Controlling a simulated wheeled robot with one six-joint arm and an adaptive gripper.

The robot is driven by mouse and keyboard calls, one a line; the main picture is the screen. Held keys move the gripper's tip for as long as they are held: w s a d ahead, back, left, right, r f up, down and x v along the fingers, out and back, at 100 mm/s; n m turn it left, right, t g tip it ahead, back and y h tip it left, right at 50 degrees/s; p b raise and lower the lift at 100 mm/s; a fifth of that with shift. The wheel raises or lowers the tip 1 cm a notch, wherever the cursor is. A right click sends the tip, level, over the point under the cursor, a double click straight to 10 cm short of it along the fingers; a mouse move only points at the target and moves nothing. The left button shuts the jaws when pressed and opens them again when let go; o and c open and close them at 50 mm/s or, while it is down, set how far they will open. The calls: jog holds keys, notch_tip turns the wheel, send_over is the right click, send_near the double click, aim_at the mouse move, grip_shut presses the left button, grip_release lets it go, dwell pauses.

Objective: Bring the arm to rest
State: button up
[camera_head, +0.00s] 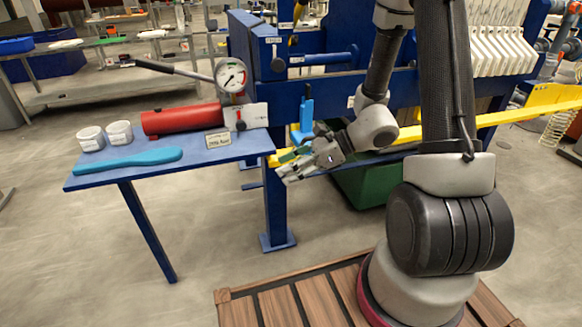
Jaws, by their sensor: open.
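My gripper (290,165) is open at the end of my arm, near the right end of the blue side table. Its fingers point left and a little down, beside the table's right edge. Nothing shows between the fingers. My arm (380,90) is folded, with its upper links rising out of the top of the picture and its wrist in front of the blue press frame. Whether the gripper touches the table edge cannot be told.
The blue table (215,155) bears a red hand pump (180,119) with a gauge (231,76), two white cups (119,133) and a blue spatula-like tool (127,160). The press (330,80), yellow rail (450,126) and green bin (362,183) lie behind my arm.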

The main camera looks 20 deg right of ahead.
jog(key=s+d+r+n+g+h, duration=0.1)
jog(key=s+d+n+g+h, duration=0.2)
jog(key=s+n, duration=0.4)
jog(key=s+d+r+n+g+h, duration=0.1)
jog(key=s+d+r+n+g, duration=0.15)
jog(key=s+d+n, duration=0.35)
jog(key=s+d+r+n+t+h, duration=0.1)
jog(key=d+r+n+t+h, duration=0.2)
jog(key=r, duration=0.5)
jog(key=s+d+r+n+t+h, duration=0.2)
jog(key=d+r+n+t+h, duration=0.1)
jog(key=r, duration=0.6)
jog(key=shift+s+d+n+h, duration=0.25)
jog(key=shift+d+n+h, duration=0.7)
jog(key=shift+n, duration=0.85)
